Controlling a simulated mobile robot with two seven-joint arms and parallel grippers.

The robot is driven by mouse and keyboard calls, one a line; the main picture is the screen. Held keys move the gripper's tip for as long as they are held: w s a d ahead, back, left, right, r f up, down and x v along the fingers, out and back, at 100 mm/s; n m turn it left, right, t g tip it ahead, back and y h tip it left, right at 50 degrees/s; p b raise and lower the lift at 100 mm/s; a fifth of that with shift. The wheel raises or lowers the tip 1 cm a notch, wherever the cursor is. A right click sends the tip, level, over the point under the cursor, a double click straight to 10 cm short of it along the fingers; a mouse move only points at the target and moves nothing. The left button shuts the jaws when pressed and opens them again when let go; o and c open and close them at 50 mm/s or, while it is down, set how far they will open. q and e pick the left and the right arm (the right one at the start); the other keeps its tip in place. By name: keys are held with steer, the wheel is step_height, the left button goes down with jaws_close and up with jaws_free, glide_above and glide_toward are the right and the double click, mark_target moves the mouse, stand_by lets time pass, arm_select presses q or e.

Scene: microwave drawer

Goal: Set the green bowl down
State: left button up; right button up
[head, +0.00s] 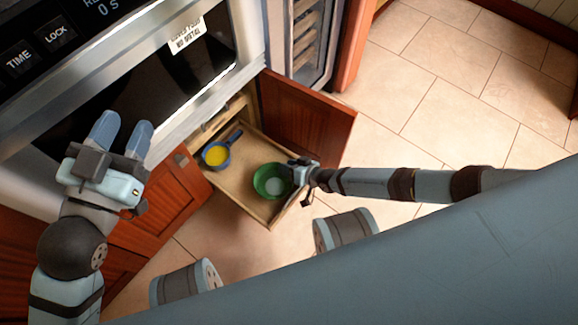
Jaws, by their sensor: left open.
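The green bowl (261,182) is over the pulled-out wooden drawer (262,214), at its front right part. It looks upright, with something pale inside. I cannot tell whether it rests on the drawer floor or hangs just above it. My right gripper (291,170) is at the bowl's right rim. Its fingertips are too small to tell whether they grip the rim. My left gripper (121,133) is open and empty, in front of the microwave door at the left, away from the bowl.
A blue pan (230,139) with yellow contents sits at the back left of the drawer. Open red-brown cabinet doors (308,120) flank the drawer. The microwave (170,75) is above. Bare drawer floor shows between the pan and the bowl.

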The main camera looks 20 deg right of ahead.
steer(key=shift+s+d+r, duration=0.1)
steer(key=shift+r, duration=0.05)
steer(key=p+v, duration=0.2)
steer(key=v, duration=0.2)
steer(key=shift+s+d+r+p, duration=0.1)
steer(key=shift+r+p, duration=0.1)
steer(key=shift+p, duration=0.2)
arm_select(q)
steer(key=s+n+g+p, duration=0.1)
steer(key=n, duration=0.1)
steer(key=s+d+f+n+g+p, duration=0.1)
steer(key=shift+s+d+f+n+y+p, duration=0.1)
steer(key=shift+s+d+n+y+p, duration=0.2)
steer(key=shift+n+y+p, duration=0.1)
arm_select(e)
steer(key=v, duration=0.7)
steer(key=shift+s, duration=0.2)
arm_select(q)
steer(key=shift+r, duration=0.25)
